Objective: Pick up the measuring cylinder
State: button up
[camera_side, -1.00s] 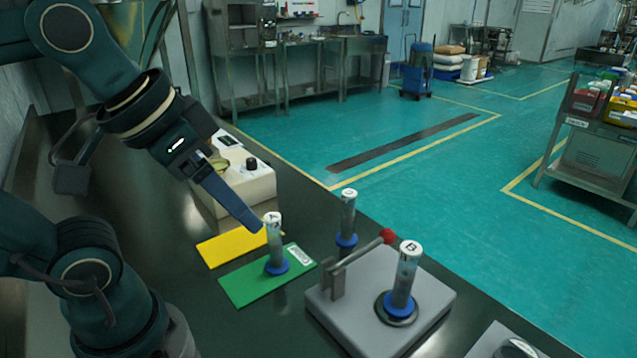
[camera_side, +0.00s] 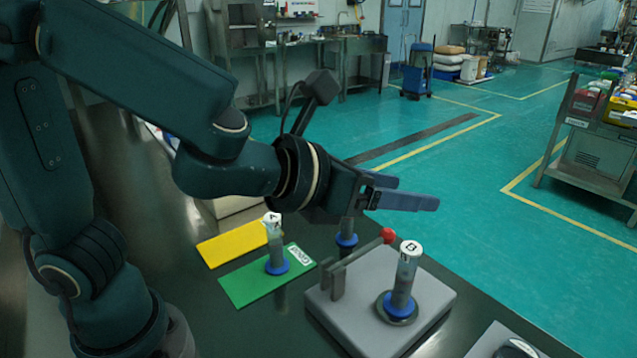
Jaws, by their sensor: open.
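Three clear cylinders with white caps and blue bases stand upright. Cylinder A (camera_side: 275,245) stands on a green mat (camera_side: 240,289). Cylinder B (camera_side: 404,280) stands on a round seat of a grey device (camera_side: 335,322). A third cylinder (camera_side: 347,240) stands on the table behind the device; its upper part is hidden by my gripper. My gripper (camera_side: 418,193) is open and empty, its fingers pointing right. In the picture it lies above cylinder B and clear of it.
The device has a lever with a red knob (camera_side: 388,236) beside cylinder B. A yellow mat (camera_side: 225,250) lies behind the green one. A cream box (camera_side: 232,207) is mostly hidden by my arm. Another grey device (camera_side: 480,351) is cut off at the bottom.

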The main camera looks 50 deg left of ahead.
aim_at(400, 263)
jog(key=f, duration=0.3)
jog(key=d+f+m, duration=0.1)
jog(key=f, duration=0.2)
jog(key=f+m, duration=0.1)
jog(key=f, duration=0.3)
jog(key=shift+d+h, duration=0.35)
jog(key=shift+h, duration=0.05)
jog(key=shift+x, duration=2.5)
jog(key=shift+c, duration=0.3)
grip_shut()
